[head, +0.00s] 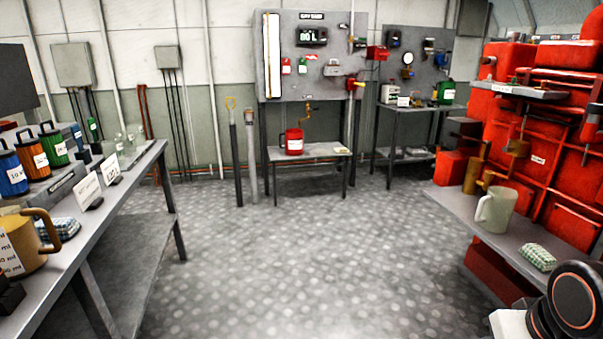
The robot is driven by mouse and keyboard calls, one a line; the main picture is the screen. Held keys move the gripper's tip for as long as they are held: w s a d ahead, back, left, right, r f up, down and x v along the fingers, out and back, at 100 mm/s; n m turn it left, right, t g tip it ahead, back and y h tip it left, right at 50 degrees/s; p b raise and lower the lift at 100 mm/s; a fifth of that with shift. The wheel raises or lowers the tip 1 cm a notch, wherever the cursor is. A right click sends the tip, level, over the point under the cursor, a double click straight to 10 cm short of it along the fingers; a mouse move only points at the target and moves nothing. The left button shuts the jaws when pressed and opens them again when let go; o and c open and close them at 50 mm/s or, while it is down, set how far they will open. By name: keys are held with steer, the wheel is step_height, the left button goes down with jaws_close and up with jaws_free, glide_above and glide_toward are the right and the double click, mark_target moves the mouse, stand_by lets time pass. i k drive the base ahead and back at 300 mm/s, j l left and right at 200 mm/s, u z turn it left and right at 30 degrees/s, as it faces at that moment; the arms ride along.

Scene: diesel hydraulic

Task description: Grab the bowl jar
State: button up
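No label readable here says bowl jar, so I cannot tell for sure which thing it is. Small clear glass jars (133,136) stand at the far end of the left bench (120,185), behind white label cards; they are small and blurred. A pale mug-like jug (495,209) with a handle on its left stands upright on the right-hand shelf (465,212), below the red engine. My gripper is not in view; only a dark round joint of my arm shows at the bottom right.
Another cloth (537,257) lies on the right shelf. A red can (294,141) stands on the back table. The middle floor (270,260) is clear.

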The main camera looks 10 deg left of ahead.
mark_target(127, 138)
steer(key=i+u, duration=0.15)
steer(key=i, duration=0.45)
steer(key=i+l+u, duration=0.2)
steer(key=i, duration=0.4)
steer(key=i+l+u, duration=0.15)
steer(key=i, duration=0.4)
steer(key=i+j+u, duration=0.1)
steer(key=i+u, duration=1.05)
steer(key=k+l, duration=0.05)
